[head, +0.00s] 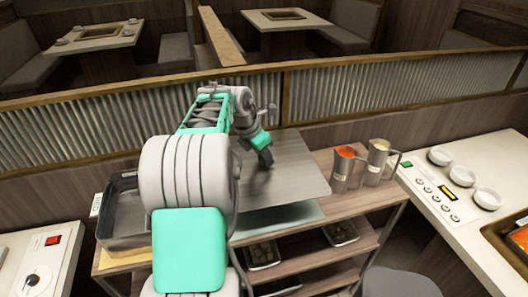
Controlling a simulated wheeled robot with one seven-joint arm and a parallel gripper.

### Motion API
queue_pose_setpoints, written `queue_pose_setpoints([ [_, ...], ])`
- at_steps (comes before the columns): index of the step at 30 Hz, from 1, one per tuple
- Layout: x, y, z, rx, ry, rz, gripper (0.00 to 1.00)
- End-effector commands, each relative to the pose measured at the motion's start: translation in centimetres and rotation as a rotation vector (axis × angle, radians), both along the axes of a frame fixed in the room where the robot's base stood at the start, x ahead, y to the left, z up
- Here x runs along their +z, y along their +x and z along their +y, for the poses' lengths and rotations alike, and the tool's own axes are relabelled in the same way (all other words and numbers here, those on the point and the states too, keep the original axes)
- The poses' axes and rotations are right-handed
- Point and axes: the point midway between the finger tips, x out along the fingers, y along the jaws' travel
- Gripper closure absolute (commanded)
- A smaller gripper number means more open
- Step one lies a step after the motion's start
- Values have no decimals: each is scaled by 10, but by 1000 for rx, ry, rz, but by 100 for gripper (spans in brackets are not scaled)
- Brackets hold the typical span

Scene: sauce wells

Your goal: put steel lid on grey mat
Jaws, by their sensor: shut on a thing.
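The steel lid (300,172) is a large flat grey sheet above the right part of the wooden shelf unit's top. My gripper (266,158) is shut on it from above, near its middle left; the fingertips and the grip itself are small and dark. The grey mat (285,219) is a pale sheet showing below the lid's front edge; the lid hides most of it. The lid looks raised above the mat, but I cannot tell the gap.
A dark steel pan (112,222) stands at the left end of the shelf unit. Two metal jugs, one with red contents (342,170) and one beside it (377,163), stand close to the lid's right edge. A corrugated partition (370,100) runs behind.

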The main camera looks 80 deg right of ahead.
Motion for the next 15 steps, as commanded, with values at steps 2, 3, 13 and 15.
queue_pose_setpoints([
  [2,-8,0,0,-1,-2,-1,100],
  [3,-11,0,0,-1,-2,-1,100],
  [13,-40,0,0,-2,-1,0,100],
  [15,-46,0,0,-1,-3,0,100],
])
